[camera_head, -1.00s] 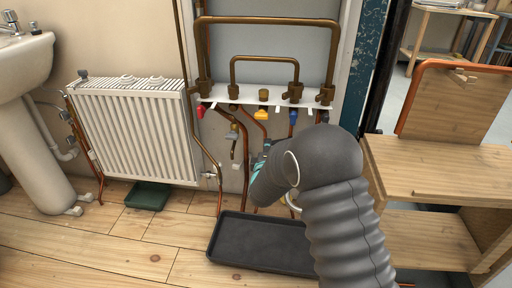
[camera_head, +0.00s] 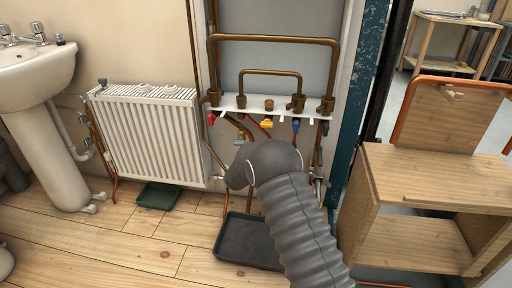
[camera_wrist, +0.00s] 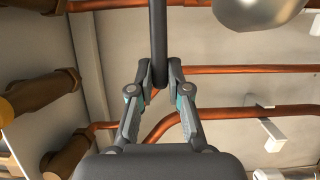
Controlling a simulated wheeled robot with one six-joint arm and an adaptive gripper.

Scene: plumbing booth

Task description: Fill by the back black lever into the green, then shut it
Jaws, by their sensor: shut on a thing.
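In the wrist view my gripper (camera_wrist: 160,88) has its two fingers closed in around the lower end of a slim black bar, the black lever (camera_wrist: 158,35), which runs up out of the picture. In the head view my arm hides my gripper and that lever. A dark green tray (camera_head: 158,195) lies on the floor under the radiator, left of my arm. I cannot see into it clearly.
A black tray (camera_head: 232,240) lies on the floor under the pipes, partly behind my arm. A white radiator (camera_head: 150,135) and a sink (camera_head: 40,75) stand left. Copper pipes and coloured valve levers, one yellow (camera_head: 267,123), are on the wall. A wooden shelf unit (camera_head: 440,180) stands right.

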